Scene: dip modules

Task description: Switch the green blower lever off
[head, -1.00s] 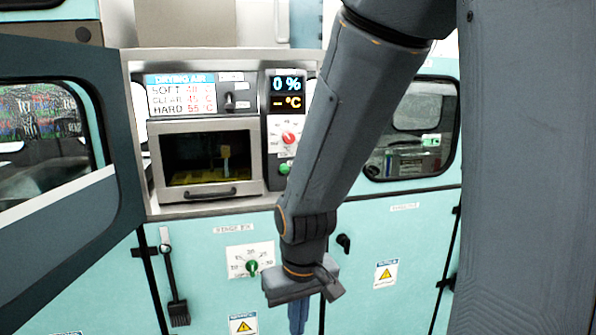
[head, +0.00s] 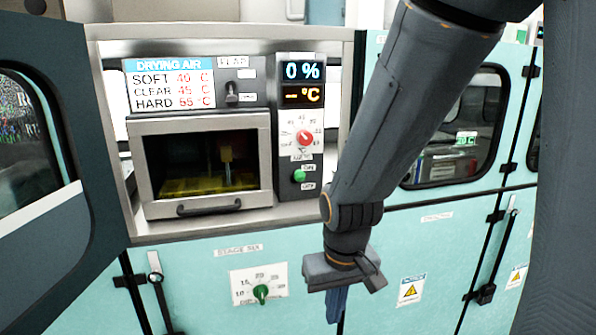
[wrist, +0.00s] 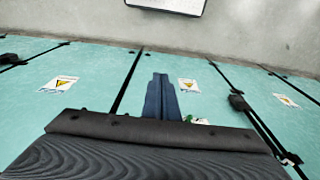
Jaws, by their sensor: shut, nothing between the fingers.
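A small green lever or knob (head: 299,175) sits low on the black control column, with a small white label above it and one below. The labels are too small to read, and its setting is hard to tell. A second green knob (head: 261,294) is on a white numbered dial plate in the teal panel below. My gripper (head: 337,304) is shut and empty, pointing down in front of the teal panel, below and right of the small green lever.
A red knob (head: 305,138) is above the small green lever, under a display (head: 303,84). A black toggle (head: 231,92) is left of it, above a framed window box with a handle (head: 209,206). An open dark door (head: 95,215) stands at left.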

